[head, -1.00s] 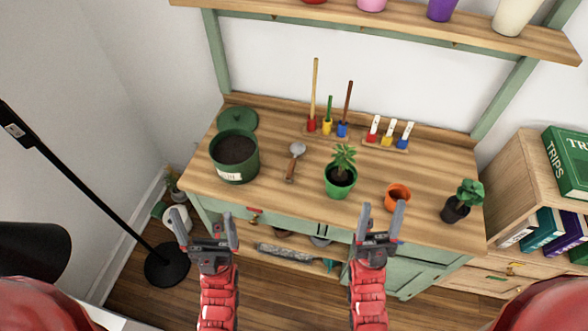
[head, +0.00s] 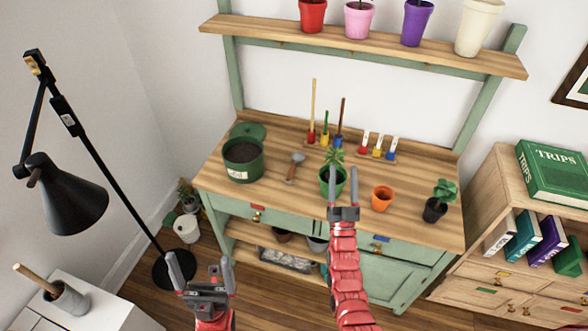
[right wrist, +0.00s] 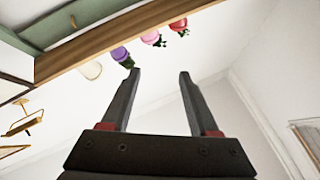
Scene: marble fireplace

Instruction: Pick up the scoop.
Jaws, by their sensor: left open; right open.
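The scoop (head: 294,165) lies on the wooden top of the green potting bench (head: 226,187), between the dark green soil pot (head: 242,161) and the potted green plant (head: 331,177). It has a grey metal head and a brown handle. My left gripper (head: 201,272) is open and empty, low in front of the bench's left side. My right gripper (head: 343,192) is open and empty, and in the head view it overlaps the plant pot. It also shows open in the right wrist view (right wrist: 158,78), facing up toward the shelf and ceiling.
An orange pot (head: 382,198) and a small black-potted plant (head: 437,203) stand on the bench's right. Tool holders (head: 325,139) stand along its back. A shelf (head: 360,50) with several pots hangs above. A black lamp (head: 75,190) stands left; a bookcase (head: 520,200) stands right.

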